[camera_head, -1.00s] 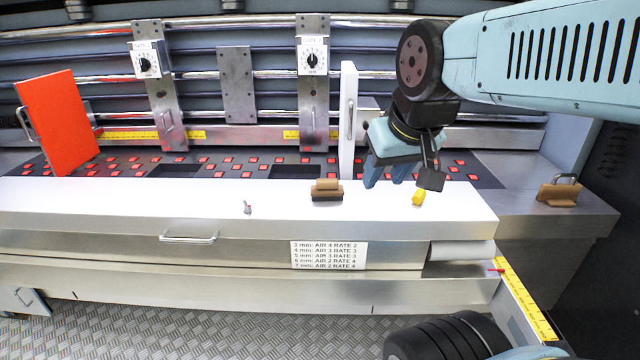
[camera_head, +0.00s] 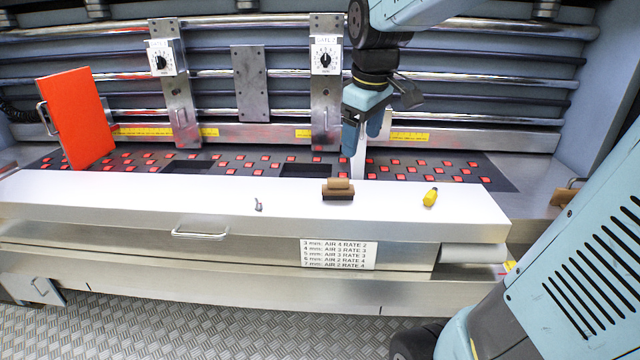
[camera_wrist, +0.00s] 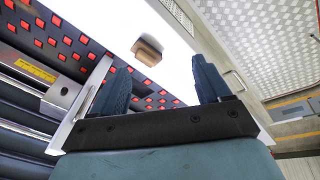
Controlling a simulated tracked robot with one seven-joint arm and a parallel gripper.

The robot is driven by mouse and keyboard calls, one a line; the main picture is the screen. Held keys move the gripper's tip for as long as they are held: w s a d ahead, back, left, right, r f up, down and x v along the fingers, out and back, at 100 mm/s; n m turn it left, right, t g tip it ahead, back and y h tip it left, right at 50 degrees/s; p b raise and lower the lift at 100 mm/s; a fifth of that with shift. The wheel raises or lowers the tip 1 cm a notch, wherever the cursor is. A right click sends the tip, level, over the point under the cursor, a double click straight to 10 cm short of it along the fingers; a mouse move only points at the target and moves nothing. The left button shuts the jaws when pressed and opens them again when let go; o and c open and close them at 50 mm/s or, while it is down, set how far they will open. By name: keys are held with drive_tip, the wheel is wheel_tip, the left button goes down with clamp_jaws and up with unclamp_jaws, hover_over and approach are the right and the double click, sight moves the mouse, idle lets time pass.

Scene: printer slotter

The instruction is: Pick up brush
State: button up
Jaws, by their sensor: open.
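The brush (camera_head: 338,188) is a small brown wooden block with a darker lower part. It sits on the white top of the long bench (camera_head: 220,205), near its back edge. My gripper (camera_head: 361,138) is open and empty, pointing down above and slightly right of the brush in the head view. It is clear of the brush. In the wrist view, the brush (camera_wrist: 147,48) shows beyond and between the fingertips, left of their middle. My open gripper also shows in the wrist view (camera_wrist: 161,65).
A white upright panel (camera_head: 357,166) stands behind my gripper, partly hidden. A yellow object (camera_head: 430,197) lies right of the brush, and a small grey piece (camera_head: 258,204) lies left. An orange-red panel (camera_head: 76,118) stands far left. A brown block (camera_head: 563,194) is partly hidden at right.

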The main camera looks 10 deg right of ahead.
sight(338, 178)
drive_tip(key=w+f+n+g, duration=0.1)
drive_tip(key=w+f+n, duration=0.25)
drive_tip(key=w, duration=0.35)
drive_tip(key=w+f+n+g, duration=0.2)
drive_tip(key=w+n, duration=0.2)
drive_tip(key=w, duration=0.4)
drive_tip(key=shift+n, duration=0.25)
wheel_tip(338, 178, down, 9)
drive_tip(key=shift+w+d+r, duration=0.1)
drive_tip(key=shift+d+f, duration=0.2)
drive_tip(key=shift+f, duration=2.45)
drive_tip(key=shift+c, duration=0.3)
drive_tip(key=c, duration=1.1)
